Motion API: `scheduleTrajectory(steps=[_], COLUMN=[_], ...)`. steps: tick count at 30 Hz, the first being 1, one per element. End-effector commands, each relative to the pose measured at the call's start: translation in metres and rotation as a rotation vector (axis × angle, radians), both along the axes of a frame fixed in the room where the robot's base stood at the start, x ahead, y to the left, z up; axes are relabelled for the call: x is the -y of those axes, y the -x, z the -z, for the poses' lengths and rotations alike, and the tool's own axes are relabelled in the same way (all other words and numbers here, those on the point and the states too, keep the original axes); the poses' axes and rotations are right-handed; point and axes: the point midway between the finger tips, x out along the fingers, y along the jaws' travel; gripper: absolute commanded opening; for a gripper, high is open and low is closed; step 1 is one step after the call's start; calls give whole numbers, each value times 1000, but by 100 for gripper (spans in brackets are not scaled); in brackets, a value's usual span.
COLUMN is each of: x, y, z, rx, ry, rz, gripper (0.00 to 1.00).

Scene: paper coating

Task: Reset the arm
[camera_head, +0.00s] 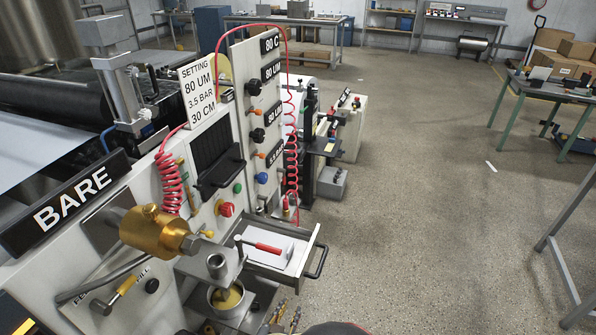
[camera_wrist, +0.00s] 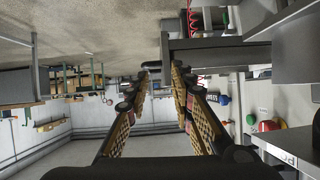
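My gripper (camera_wrist: 162,72) shows in the wrist view with its two fingers apart and nothing between them. It points out over the room, with the grey frame (camera_wrist: 215,50) of equipment close beyond the fingertips. My gripper is not seen in the head view; only a dark curved piece shows at the bottom edge there, and I cannot tell what it is. The coating machine (camera_head: 225,150) stands at the left in the head view, with its setting sign, knobs and BARE label (camera_head: 70,203).
An open drawer (camera_head: 290,255) juts from the machine and holds a red-handled tool (camera_head: 264,246). A brass cylinder (camera_head: 155,232) and a cup (camera_head: 230,298) with yellowish contents are at its front. Red coiled hoses (camera_head: 291,150) hang nearby. The floor (camera_head: 430,220) to the right is mostly clear.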

Motion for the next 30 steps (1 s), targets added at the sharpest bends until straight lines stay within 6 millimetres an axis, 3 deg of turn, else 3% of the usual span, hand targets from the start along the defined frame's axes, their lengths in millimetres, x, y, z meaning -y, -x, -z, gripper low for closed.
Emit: scheduleTrajectory(steps=[10,16,19,23,26,30], x=[-43,-95,-120,-129,-114,-59], y=[32,71,95,122,138,154], z=[51,57,39,-4,-47,-115], rx=[-218,-420,-548,-700,-798,-897], ry=[-93,-178,-226,-258,-254,-198], rz=[-176,-367,-488,-623,-702,-761], gripper=[24,24,24,24,24,24])
